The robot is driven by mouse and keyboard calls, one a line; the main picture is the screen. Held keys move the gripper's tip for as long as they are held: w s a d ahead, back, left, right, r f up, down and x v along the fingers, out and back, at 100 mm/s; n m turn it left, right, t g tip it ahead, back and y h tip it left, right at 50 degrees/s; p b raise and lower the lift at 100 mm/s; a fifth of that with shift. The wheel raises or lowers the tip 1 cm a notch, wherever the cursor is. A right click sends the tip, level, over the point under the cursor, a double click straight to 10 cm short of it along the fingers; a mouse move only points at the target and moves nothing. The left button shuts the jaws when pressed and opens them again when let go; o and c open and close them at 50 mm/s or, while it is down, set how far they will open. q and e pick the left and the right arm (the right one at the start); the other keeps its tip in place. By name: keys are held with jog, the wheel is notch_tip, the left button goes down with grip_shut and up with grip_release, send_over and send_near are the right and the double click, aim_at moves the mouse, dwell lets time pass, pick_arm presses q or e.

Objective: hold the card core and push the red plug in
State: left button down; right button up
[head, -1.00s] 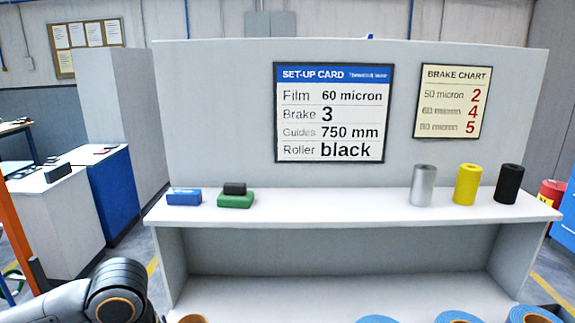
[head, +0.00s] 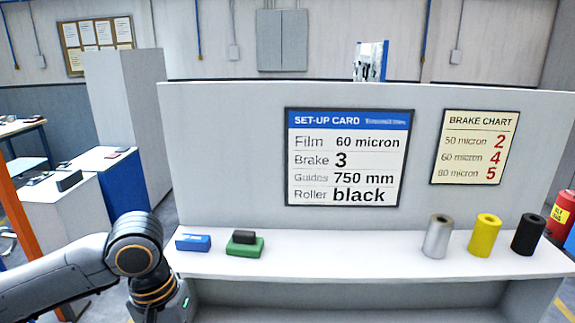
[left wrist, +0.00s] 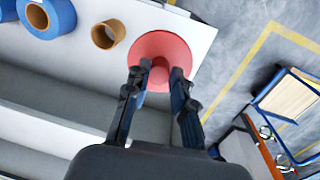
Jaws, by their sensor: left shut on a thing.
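The red plug (left wrist: 150,47) shows in the left wrist view as a wide round red disc at the fingertips. My left gripper (left wrist: 159,76) is shut on it, with one finger on each side of its near part. The brown card core (left wrist: 108,34) stands on the white surface just left of the plug, apart from it, its open hole showing. In the head view my left arm (head: 140,258) comes in from the left, and its gripper is below the frame. The plug and core are out of the head view. My right gripper is in neither view.
Blue rolls (left wrist: 47,17) stand left of the core. The shelf (head: 340,257) holds a blue block (head: 193,243), a black-topped green block (head: 245,246) and grey (head: 437,237), yellow (head: 484,236) and black (head: 528,235) rollers. A set-up card (head: 347,157) hangs behind.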

pick_arm(q)
jog(key=shift+w+d+f, duration=0.15)
jog(key=shift+w+d, duration=0.05)
jog(key=shift+w, duration=0.05)
jog(key=w+d+f, duration=0.3)
jog(key=d+f, duration=0.5)
jog(key=d, duration=0.1)
jog(key=w+d+f, duration=0.4)
jog(key=d+f, duration=0.4)
jog(key=d, duration=0.1)
jog(key=shift+w+d+f, duration=0.2)
jog(key=shift+f, duration=0.2)
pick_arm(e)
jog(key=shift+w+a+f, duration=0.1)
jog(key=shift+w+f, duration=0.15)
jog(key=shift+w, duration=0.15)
